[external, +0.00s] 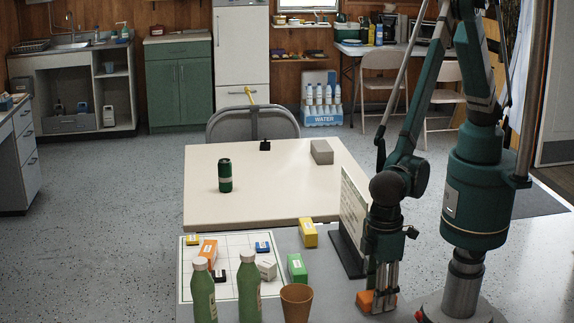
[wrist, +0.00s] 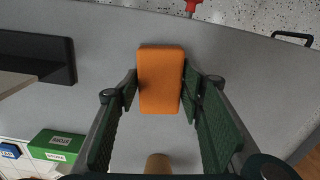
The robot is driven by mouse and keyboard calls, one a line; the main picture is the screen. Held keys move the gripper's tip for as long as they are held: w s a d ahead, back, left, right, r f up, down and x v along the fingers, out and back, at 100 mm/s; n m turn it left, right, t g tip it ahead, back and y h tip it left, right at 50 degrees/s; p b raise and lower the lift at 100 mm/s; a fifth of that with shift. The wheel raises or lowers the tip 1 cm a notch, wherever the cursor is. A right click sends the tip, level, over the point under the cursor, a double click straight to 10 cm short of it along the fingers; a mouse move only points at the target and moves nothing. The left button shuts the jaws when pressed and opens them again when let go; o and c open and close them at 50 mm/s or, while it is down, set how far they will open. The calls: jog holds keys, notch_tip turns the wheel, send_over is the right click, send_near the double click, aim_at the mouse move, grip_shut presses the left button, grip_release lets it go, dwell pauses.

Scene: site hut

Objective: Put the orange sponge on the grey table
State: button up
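The orange sponge (external: 367,300) is at my gripper (external: 378,298), low over the right part of the grey table (external: 327,275). In the wrist view the orange sponge (wrist: 161,80) stands between the two green fingers of my gripper (wrist: 161,88). A fingertip pad meets each long side, so the gripper looks shut on it. The grey table's bare top (wrist: 100,98) lies behind it. I cannot tell whether the sponge touches the table or hangs just above it.
A dark-based upright panel (external: 353,222) stands left of my gripper. A brown cup (external: 296,303), two green bottles (external: 248,287), a green box (external: 297,267), a yellow box (external: 308,233) and a white grid sheet (external: 187,265) lie further left. A cream table (external: 270,190) adjoins behind.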

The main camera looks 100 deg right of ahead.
jog(key=shift+o, duration=0.9)
jog(key=shift+r, duration=0.15)
notch_tip(320, 180, up, 12)
jog(key=p, duration=0.1)
jog(key=shift+p, duration=0.4)
jog(key=shift+r, duration=0.1)
dwell(0.4)
